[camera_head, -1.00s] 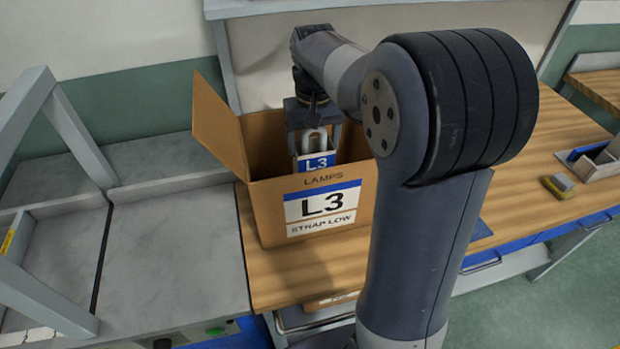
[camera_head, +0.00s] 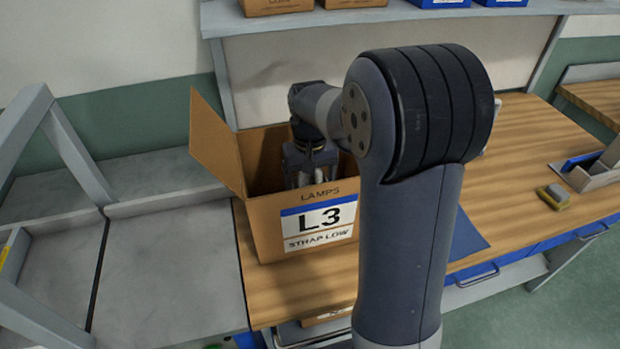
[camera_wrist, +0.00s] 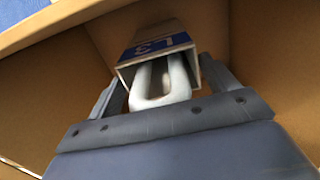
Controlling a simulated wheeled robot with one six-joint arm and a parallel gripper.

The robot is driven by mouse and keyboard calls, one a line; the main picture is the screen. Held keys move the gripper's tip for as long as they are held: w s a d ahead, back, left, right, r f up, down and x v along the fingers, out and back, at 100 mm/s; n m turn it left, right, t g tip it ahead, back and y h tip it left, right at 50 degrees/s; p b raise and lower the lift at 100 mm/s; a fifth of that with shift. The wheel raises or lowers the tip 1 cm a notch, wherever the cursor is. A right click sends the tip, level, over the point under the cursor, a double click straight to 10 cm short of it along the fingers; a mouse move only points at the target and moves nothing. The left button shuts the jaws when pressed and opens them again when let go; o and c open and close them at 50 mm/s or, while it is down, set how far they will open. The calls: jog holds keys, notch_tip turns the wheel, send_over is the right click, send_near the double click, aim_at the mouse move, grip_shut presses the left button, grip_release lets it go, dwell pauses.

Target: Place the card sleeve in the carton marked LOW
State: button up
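The carton (camera_head: 275,237) stands open on the wooden bench, with a white and blue label reading LAMPS, L3, STRAP LOW. My gripper (camera_head: 307,168) points down inside it; the front wall hides its fingertips in the head view. The card sleeve (camera_wrist: 155,46), white with a blue L3 band, shows in the wrist view between my two fingers (camera_wrist: 160,68), which press close against its sides. A white U-shaped tube (camera_wrist: 160,92) sticks out of the sleeve's open end. I cannot tell whether the sleeve touches the carton floor.
The carton's left flap (camera_head: 215,140) stands up and leans outward. A grey metal surface with a frame (camera_head: 165,265) lies to the left. At the right are a yellow-grey block (camera_head: 554,197) and an open box (camera_head: 592,172). A shelf (camera_head: 380,14) with boxes hangs behind.

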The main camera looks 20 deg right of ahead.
jog(key=o, duration=0.3)
notch_tip(320, 180, up, 12)
jog(key=shift+r, duration=0.2)
dwell(0.4)
jog(key=shift+c, duration=0.4)
dwell(0.7)
